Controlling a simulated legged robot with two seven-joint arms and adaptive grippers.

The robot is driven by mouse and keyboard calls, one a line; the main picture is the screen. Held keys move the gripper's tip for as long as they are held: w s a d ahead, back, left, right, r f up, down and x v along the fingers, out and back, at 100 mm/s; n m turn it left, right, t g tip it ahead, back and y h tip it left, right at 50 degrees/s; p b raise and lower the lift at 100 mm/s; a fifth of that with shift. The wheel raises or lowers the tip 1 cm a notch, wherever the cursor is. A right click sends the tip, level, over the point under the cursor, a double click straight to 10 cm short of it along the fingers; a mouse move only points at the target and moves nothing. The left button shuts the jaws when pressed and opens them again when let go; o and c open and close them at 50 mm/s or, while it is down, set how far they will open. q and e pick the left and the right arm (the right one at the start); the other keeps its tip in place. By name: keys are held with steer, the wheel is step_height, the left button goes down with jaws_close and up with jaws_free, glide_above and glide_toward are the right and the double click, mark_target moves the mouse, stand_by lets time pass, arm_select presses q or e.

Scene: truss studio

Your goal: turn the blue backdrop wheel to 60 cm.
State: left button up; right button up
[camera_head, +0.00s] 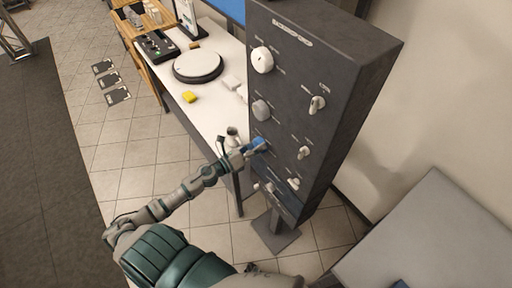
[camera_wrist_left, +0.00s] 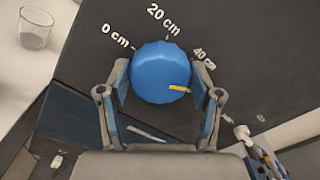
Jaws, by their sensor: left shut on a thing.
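The blue backdrop wheel (camera_wrist_left: 158,68) is a round faceted knob on a dark panel (camera_wrist_left: 255,70). Its yellow mark points right and slightly down, past the "40 cm" label and toward the right-hand finger. Labels "0 cm", "20 cm" and "40 cm" show around it; no "60 cm" label is visible. My left gripper (camera_wrist_left: 160,84) is shut on the wheel, one finger on each side. In the head view my left gripper (camera_head: 247,150) reaches the tall dark control panel (camera_head: 285,95) and largely covers the wheel. My right gripper is not in view.
The panel carries a white knob (camera_head: 262,59), a grey knob (camera_head: 261,109) and several small switches. A grey surface (camera_head: 430,240) stands at lower right.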

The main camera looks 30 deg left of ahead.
arm_select(q)
steer(key=m, duration=0.4)
steer(key=m+b, duration=0.1)
steer(key=m, duration=0.1)
steer(key=shift+s+d+f, duration=0.1)
steer(key=shift+d+f, duration=0.05)
steer(key=shift+f, duration=0.25)
steer(key=shift+r, duration=0.15)
steer(key=o, duration=1)
steer(key=shift+c, duration=0.2)
steer(key=shift+o, duration=0.9)
steer(key=shift+r, duration=0.1)
steer(key=shift+a, duration=0.2)
steer(key=v, duration=1.1)
steer(key=shift+s+a, duration=0.2)
steer(key=shift+s, duration=0.15)
